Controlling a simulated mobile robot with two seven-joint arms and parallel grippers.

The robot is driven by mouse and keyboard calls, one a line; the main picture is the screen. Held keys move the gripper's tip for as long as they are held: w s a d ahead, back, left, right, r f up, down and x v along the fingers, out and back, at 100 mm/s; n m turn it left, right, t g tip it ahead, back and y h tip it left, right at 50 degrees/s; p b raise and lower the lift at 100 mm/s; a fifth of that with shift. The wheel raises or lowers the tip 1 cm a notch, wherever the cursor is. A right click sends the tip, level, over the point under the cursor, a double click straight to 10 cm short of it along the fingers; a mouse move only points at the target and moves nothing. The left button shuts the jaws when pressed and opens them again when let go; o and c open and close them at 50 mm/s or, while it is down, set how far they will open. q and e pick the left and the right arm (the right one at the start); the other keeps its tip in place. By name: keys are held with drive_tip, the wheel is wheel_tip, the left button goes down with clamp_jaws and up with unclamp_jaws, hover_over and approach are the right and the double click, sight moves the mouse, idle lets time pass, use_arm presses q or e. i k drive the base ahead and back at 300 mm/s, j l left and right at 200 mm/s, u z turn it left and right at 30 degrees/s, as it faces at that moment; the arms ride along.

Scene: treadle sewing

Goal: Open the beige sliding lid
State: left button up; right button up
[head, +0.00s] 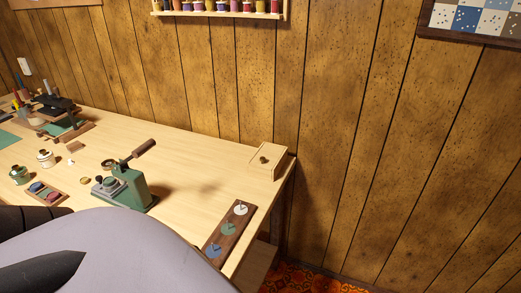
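A small beige wooden box (282,164) stands at the far right corner of the table, close to the panelled wall. The lid appears to cover the box, and the inside does not show. Large grey and dark parts of my own arm fill the lower left of the head view. I make out no fingertips of either gripper, and nothing of mine touches the box.
A green press (124,191) with a dark handle stands left of the box. A dark wooden strip with several discs on pegs (229,228) lies along the right edge. Small jars (46,158) and tools sit at the left. The table (200,165) is clear between press and box.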

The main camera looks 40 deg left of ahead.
sight(268, 154)
drive_tip(key=i+l+u, duration=0.15)
drive_tip(key=i+u, duration=0.25)
drive_tip(key=i+l+u, duration=0.25)
drive_tip(key=u, duration=0.15)
